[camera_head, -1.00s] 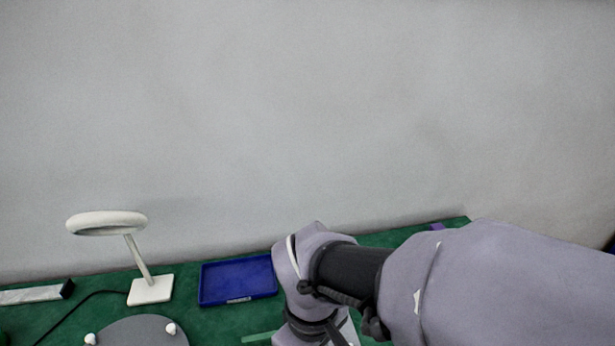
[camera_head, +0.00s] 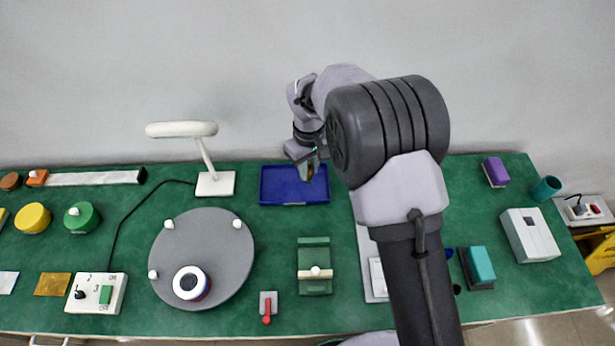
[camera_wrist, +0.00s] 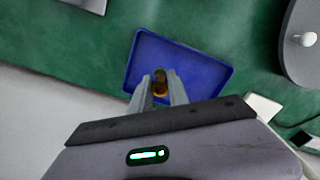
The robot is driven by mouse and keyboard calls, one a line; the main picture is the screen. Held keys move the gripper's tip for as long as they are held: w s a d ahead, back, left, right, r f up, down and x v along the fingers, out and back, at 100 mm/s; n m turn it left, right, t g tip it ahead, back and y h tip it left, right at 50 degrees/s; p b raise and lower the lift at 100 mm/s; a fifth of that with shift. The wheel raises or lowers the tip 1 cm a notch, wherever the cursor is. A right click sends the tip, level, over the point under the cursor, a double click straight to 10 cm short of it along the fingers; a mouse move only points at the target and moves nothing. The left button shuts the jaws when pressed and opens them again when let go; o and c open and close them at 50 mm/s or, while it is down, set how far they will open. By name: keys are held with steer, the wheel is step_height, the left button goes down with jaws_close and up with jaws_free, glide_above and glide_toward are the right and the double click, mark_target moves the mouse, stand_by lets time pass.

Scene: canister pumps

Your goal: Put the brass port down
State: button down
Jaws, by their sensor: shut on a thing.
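My gripper (camera_wrist: 160,90) is shut on the brass port (camera_wrist: 160,85), a small brown-gold piece between the two fingertips in the wrist view. In the head view my gripper (camera_head: 309,170) is over the blue tray (camera_head: 295,198), and the brass port (camera_head: 310,174) shows as a small brownish spot at the fingers. In the wrist view the blue tray (camera_wrist: 205,75) lies below the fingers and looks empty apart from the part they cover. I cannot tell how high the port is above the tray floor.
A white ring lamp (camera_head: 215,184) stands left of the tray. A grey round plate (camera_head: 220,250) with white knobs and a green fixture (camera_head: 314,270) are nearer the front. The wall is close behind the tray.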

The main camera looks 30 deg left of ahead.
mark_target(309, 177)
step_height(309, 177, down, 3)
steer(key=shift+f+b, duration=0.2)
steer(key=shift+b, duration=0.2)
steer(key=shift+f, duration=0.2)
steer(key=c, duration=1.3)
jaws_free()
steer(key=shift+o, duration=0.2)
